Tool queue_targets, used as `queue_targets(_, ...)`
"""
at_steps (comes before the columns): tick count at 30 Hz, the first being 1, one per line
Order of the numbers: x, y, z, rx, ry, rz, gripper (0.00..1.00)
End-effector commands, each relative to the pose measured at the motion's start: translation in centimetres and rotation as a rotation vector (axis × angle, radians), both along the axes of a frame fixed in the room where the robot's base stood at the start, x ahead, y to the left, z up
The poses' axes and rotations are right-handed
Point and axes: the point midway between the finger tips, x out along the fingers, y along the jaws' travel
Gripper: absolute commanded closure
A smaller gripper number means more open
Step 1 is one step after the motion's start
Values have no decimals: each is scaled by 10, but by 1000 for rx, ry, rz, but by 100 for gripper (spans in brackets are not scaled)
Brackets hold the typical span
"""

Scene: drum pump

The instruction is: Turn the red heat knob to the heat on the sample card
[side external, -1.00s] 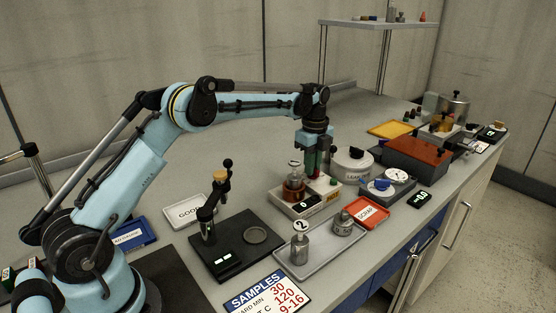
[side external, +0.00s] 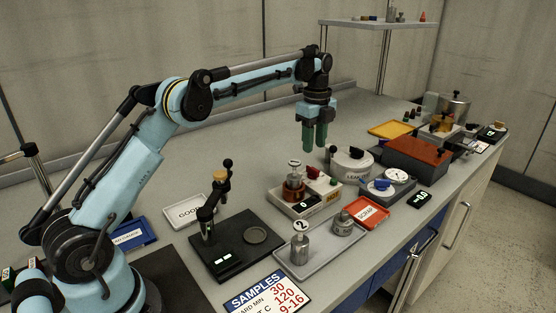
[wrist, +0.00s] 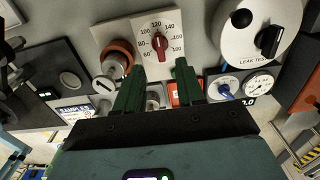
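The red heat knob (wrist: 160,43) sits on a white dial plate (wrist: 143,21) numbered from 60 to 180. Its long axis runs nearly upright in the wrist view, in line with the 120 mark at the top. It also shows small in the side view (side external: 313,172). The sample card (side external: 266,297) lies at the front of the bench and reads 30, 120 and 9-16, with 120 on the line ending in C. My gripper (side external: 315,150) hangs above the heater unit, clear of the knob. Its two green fingers are apart and empty, also in the wrist view (wrist: 158,80).
A copper-coloured pot (side external: 294,190) stands beside the knob on the heater unit. The leak test pot (side external: 353,161) is close behind it. A grey tray (side external: 290,267) with metal pieces and a red scrap tray (side external: 372,208) are nearby.

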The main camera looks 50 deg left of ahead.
Motion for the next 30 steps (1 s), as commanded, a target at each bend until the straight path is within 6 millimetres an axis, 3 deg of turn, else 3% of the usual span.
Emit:
queue_targets(4,0,0,23,0,0,0,62)
queue_targets(10,1,0,40,0,-1,-1,62)
queue_targets(30,-3,-4,55,2,-20,49,62)
